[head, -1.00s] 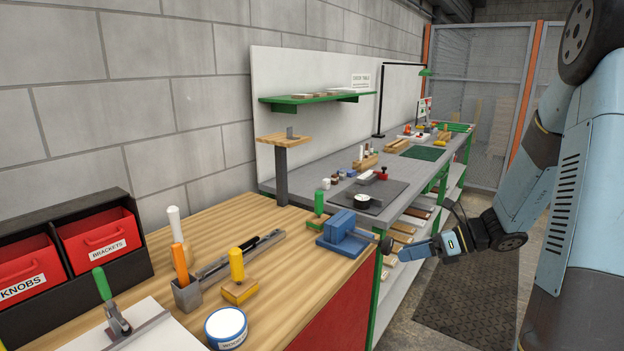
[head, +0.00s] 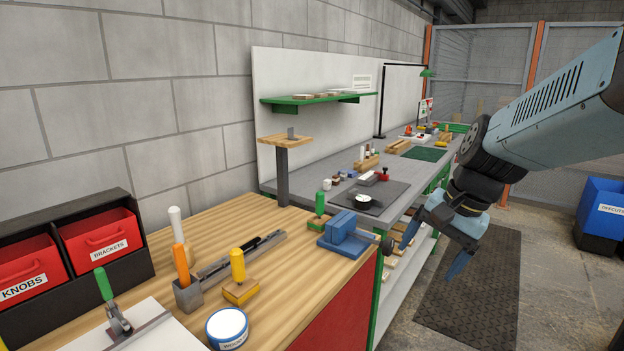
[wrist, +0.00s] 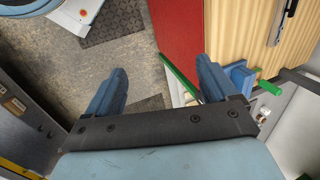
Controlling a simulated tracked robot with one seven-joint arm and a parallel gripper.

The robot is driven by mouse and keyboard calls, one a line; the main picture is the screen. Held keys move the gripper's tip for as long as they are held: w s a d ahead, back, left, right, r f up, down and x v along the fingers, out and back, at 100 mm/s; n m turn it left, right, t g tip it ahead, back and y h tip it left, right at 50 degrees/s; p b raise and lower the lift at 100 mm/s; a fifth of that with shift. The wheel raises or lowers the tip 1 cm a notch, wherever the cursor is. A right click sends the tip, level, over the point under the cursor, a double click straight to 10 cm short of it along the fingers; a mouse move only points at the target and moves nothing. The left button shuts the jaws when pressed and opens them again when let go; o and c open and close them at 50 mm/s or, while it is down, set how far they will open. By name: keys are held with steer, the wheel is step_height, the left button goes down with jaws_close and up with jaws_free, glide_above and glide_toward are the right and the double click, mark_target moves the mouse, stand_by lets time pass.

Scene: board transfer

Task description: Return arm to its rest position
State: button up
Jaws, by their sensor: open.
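My gripper (head: 437,249) is in the right half of the head view, beside the front of the grey bench and above the dark floor mat. Its two blue fingers are spread apart with nothing between them. My arm comes in from the right edge of the head view. In the wrist view my gripper (wrist: 158,88) also shows open and empty, with floor and the red cabinet side beyond the fingers.
The blue vise (head: 345,236) stands at the corner of the wooden bench (head: 290,280), close to my gripper's left. The grey bench (head: 240,185) runs behind it. A floor mat (head: 475,295) lies below. A blue offcuts bin (head: 600,215) stands at the right.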

steer(key=s+d+r+n+t+h, duration=0.2)
steer(key=s+r+n+t+h, duration=0.1)
steer(key=s+r+n, duration=0.2)
steer(key=shift+s+d+r+n+t, duration=0.3)
steer(key=shift+r+n, duration=0.05)
steer(key=shift+n, duration=0.85)
